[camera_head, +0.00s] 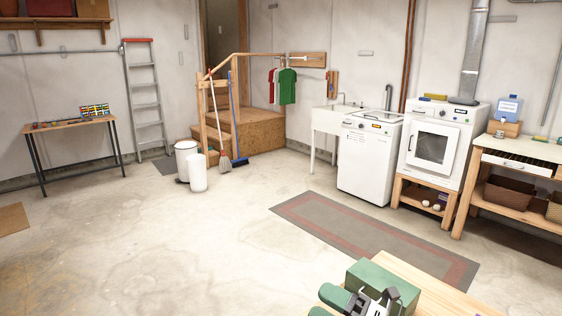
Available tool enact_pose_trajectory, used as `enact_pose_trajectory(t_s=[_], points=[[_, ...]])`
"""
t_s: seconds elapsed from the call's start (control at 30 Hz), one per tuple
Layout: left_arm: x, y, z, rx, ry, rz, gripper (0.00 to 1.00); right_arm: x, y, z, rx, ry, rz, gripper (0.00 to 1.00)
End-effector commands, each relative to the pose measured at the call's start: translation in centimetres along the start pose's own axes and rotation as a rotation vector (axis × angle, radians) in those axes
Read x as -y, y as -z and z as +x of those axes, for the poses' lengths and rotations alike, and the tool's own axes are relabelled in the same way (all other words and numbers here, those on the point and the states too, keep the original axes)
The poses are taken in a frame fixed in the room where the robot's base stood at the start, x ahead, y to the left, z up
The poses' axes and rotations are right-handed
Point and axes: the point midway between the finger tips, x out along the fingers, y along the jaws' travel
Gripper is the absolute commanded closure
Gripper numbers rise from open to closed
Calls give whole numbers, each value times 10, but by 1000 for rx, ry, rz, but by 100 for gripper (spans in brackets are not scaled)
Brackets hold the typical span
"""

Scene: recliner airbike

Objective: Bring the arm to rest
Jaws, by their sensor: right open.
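My right gripper (375,301) is at the bottom edge of the view, right of centre. It is open, with its dark jaws apart, and I see nothing between them. It is in front of a green block-shaped object (372,272) at the corner of a wooden tabletop (440,291). I cannot tell whether the gripper touches the block or the tabletop. The rest of the right arm is mostly cut off by the bottom edge. My left gripper is not in view.
A grey and red rug (345,232) lies beyond the tabletop. A washer (368,160), a dryer (436,146) and a workbench (515,165) line the right wall. White bins (197,172), a ladder (146,100) and a side table (70,124) stand farther back. The floor at left centre is clear.

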Motion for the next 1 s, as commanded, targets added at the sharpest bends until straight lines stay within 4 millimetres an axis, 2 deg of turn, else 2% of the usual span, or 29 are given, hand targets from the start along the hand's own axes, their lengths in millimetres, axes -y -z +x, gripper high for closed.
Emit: enact_pose_trajectory(t_s=[0.07, 0.17, 0.27, 0.37, 0.5, 0.6, 0.8, 1.0], points=[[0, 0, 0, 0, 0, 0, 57, -9, -8, -12, 190, -128, 148, 40], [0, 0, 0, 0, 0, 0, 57, -9, -25, -39, 450, -233, 339, 40], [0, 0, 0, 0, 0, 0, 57, 8, -38, -76, 723, -277, 539, 40], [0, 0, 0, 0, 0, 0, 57, 38, -38, -119, 995, -256, 746, 40], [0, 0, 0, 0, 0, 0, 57, 87, -11, -177, 1331, -132, 1020, 40], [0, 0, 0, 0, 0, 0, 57, 112, 16, -206, 1494, -20, 1168, 40], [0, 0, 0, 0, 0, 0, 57, 139, 73, -246, 1700, 204, 1385, 40], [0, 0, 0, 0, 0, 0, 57, 150, 130, -273, 1827, 438, 1556, 40]])
